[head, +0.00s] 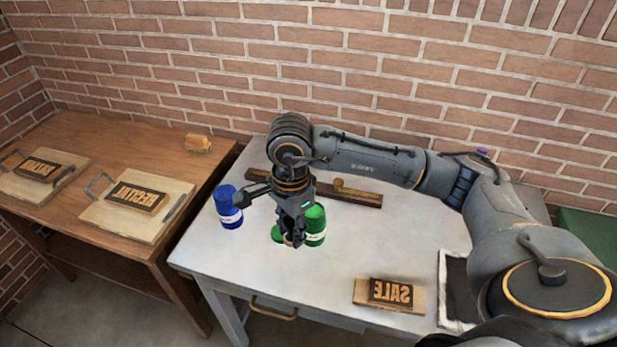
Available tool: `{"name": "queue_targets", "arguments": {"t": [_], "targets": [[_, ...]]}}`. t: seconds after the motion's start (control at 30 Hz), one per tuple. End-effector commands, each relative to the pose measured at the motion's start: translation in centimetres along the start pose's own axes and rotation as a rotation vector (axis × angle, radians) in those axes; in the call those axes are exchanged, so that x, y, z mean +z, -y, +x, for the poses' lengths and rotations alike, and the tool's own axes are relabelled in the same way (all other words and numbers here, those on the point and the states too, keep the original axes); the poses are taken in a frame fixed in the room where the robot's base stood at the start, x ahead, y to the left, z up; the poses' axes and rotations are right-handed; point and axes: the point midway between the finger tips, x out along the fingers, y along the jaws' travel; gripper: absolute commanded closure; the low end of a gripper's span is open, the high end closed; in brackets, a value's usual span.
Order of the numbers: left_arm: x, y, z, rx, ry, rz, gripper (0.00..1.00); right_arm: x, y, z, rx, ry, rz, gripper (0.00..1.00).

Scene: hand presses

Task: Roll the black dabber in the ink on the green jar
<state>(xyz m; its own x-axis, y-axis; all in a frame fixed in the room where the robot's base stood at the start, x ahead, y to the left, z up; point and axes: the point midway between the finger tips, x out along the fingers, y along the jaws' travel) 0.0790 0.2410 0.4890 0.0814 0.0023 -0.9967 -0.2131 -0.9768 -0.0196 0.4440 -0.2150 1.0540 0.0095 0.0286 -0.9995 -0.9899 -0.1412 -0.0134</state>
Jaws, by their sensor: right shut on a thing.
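The green jar (316,226), with a pale label, stands on the white table behind and to the right of my right gripper (291,242). A smaller green round part (277,234) shows just left of the fingers; I cannot tell whether it is a lid. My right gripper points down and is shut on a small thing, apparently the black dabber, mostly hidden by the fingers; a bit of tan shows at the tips. I cannot tell whether it touches the green part. My left gripper is not in view.
A blue jar (229,207) stands left of the gripper. A wooden rack (362,197) with a knob lies behind. A SALE block (391,292) lies at front right, beside a dark framed slab (452,292). A wooden table (150,128) with boards stands left. The front middle is clear.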

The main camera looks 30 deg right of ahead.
Motion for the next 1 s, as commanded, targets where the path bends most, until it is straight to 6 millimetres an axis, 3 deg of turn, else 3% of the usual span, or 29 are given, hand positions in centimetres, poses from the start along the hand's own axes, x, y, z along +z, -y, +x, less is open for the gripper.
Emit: {"name": "queue_targets", "arguments": {"t": [0.1, 0.2, 0.8, 1.0], "targets": [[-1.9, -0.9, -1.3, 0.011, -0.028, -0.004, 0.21, -1.1, 1.3, -0.6, 0.0, 0.003, 0.349, 0.98], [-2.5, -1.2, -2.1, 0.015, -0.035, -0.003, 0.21, -2.1, 2.3, -0.7, -0.002, 0.004, 0.649, 0.98], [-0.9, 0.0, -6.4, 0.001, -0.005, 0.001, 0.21, -9.5, 6.3, -0.6, -0.018, -0.016, 2.411, 0.98], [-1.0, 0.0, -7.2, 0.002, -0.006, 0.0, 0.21, -11.2, 6.8, -0.3, -0.033, -0.023, 2.795, 0.98]]}}
